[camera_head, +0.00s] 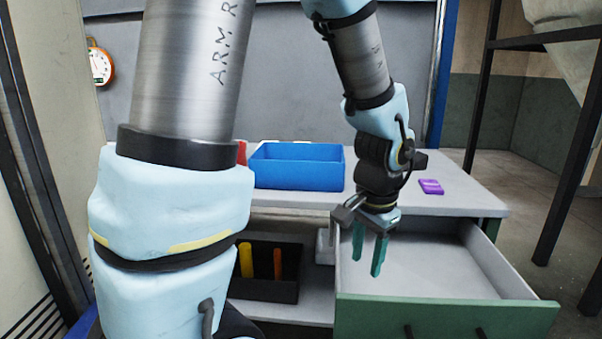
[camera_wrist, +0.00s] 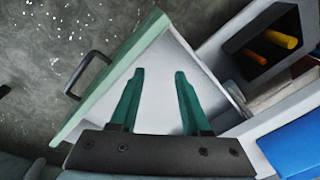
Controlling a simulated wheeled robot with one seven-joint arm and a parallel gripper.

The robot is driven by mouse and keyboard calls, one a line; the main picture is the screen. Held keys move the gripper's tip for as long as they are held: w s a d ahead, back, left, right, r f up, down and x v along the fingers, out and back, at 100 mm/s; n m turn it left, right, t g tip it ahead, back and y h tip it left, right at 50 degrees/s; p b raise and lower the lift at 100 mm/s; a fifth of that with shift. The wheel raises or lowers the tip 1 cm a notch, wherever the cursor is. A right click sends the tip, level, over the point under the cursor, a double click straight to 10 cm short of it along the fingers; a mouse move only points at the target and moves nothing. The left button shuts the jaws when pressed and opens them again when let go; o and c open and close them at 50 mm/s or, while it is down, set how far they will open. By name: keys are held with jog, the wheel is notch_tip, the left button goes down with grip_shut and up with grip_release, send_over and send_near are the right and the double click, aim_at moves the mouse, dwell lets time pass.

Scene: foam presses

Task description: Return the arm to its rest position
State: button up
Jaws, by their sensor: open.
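My gripper (camera_head: 370,252) is open and empty, with two green fingers pointing down over the open drawer (camera_head: 360,277). The drawer has a green front with dark handles and a pale, empty-looking interior. In the wrist view my gripper (camera_wrist: 160,95) shows its fingers apart with nothing between them, and the drawer (camera_wrist: 160,68) lies below them. My arm comes down from the top of the head view, bent, and its near link hides part of the table's left side.
A blue bin (camera_head: 297,168) stands on the table (camera_head: 455,200), with a purple block (camera_head: 431,186) at the right. A black box (camera_head: 260,290) with a yellow and an orange piece sits on the shelf below. An orange dial clock (camera_head: 100,65) hangs at the left. A dark metal frame stands at the right.

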jog(key=w+a+n, duration=0.3)
jog(key=a+n, duration=0.7)
jog(key=a, duration=0.9)
jog(key=shift+a, duration=0.2)
